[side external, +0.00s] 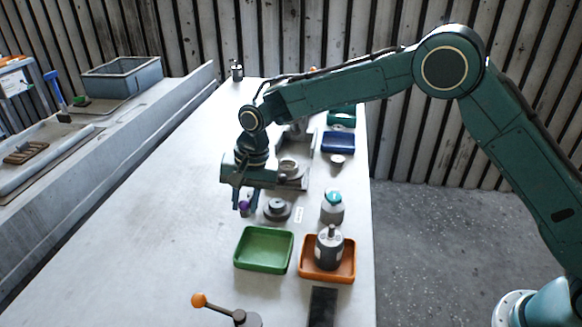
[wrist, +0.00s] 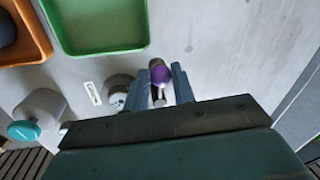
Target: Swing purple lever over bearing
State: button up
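The purple lever shows mainly as its round purple knob (side external: 243,206), also seen in the wrist view (wrist: 160,75). A short pale piece of its rod shows below the knob there. My gripper (side external: 242,203) points down over the table, with one finger on each side of the knob. In the wrist view my gripper (wrist: 160,77) has its blue-grey fingers close against the knob, with no clear gap. The bearing appears to be the grey round part (side external: 277,209) just right of the gripper, also in the wrist view (wrist: 118,92). The lever's pivot is hidden.
A green tray (side external: 264,250) and an orange tray (side external: 328,272) holding a dark motor (side external: 328,246) stand in front. A teal-capped jar (side external: 333,207) is to the right. An orange-knobbed lever (side external: 215,304) lies at the near edge. The table's left side is clear.

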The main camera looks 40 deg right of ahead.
jog(key=shift+n, duration=0.3)
jog(key=d+n, duration=0.1)
jog(key=n, duration=0.1)
jog(key=s+d+n+g, duration=0.1)
jog(key=n, duration=0.2)
jog(key=shift+d, duration=0.1)
jog(key=d+n, duration=0.1)
jog(key=n, duration=0.2)
jog(key=d+n+g, duration=0.1)
jog(key=n, duration=0.1)
jog(key=shift+d, duration=0.3)
jog(key=n, duration=0.1)
jog(key=d+n, duration=0.1)
jog(key=n, duration=0.2)
jog(key=shift+w+d+r+g, duration=0.1)
jog(key=shift+w+d+g, duration=0.15)
jog(key=shift+g, duration=0.05)
jog(key=shift+w+d+n+h, duration=0.15)
jog(key=shift+w+d+n, duration=0.15)
jog(key=shift+n, duration=0.6)
jog(key=shift+w+d+n+h, duration=0.2)
jog(key=shift+d+n, duration=0.15)
jog(key=shift+n, duration=0.55)
jog(key=o, duration=0.9)
jog(key=shift+s, duration=0.1)
